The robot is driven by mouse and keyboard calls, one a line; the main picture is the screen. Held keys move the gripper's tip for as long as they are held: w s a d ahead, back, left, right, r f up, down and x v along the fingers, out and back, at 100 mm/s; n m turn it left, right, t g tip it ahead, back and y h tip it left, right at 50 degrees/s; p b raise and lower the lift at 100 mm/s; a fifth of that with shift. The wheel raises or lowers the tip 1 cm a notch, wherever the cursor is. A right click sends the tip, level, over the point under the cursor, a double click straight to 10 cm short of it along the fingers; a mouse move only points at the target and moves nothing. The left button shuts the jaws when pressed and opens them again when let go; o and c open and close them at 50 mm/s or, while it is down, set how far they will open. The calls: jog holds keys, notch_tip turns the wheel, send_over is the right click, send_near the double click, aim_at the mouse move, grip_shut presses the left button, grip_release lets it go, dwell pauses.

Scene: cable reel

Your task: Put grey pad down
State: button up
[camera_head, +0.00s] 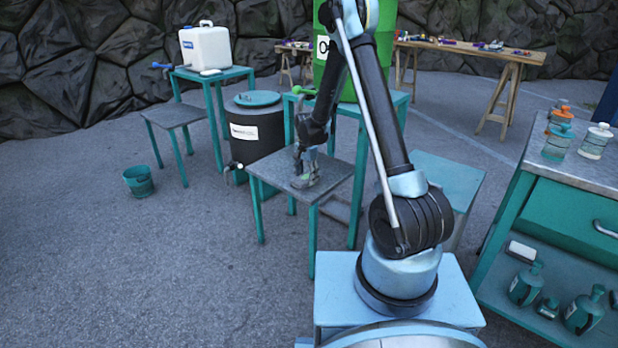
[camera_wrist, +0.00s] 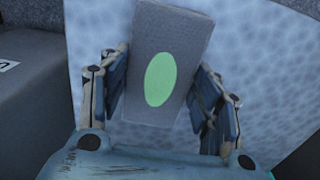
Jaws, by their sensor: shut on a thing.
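The grey pad (camera_wrist: 184,38) with a green oval on its face fills the middle of the wrist view, slightly tilted. My gripper (camera_wrist: 162,92) is shut on it, one finger on each side. In the head view my gripper (camera_head: 305,178) is low over the grey top of a small teal-legged table (camera_head: 334,172). The pad is too small and covered there to make out clearly. I cannot tell whether it touches the tabletop.
A dark barrel (camera_head: 254,135) stands behind the small table. A green container (camera_head: 325,70) stands on a teal table behind my arm. A low stand (camera_head: 180,116) holds nothing. A teal bucket (camera_head: 138,181) is on the floor. A workbench (camera_head: 560,205) with bottles is at right.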

jog(key=o, duration=1.1)
jog(key=shift+c, duration=0.2)
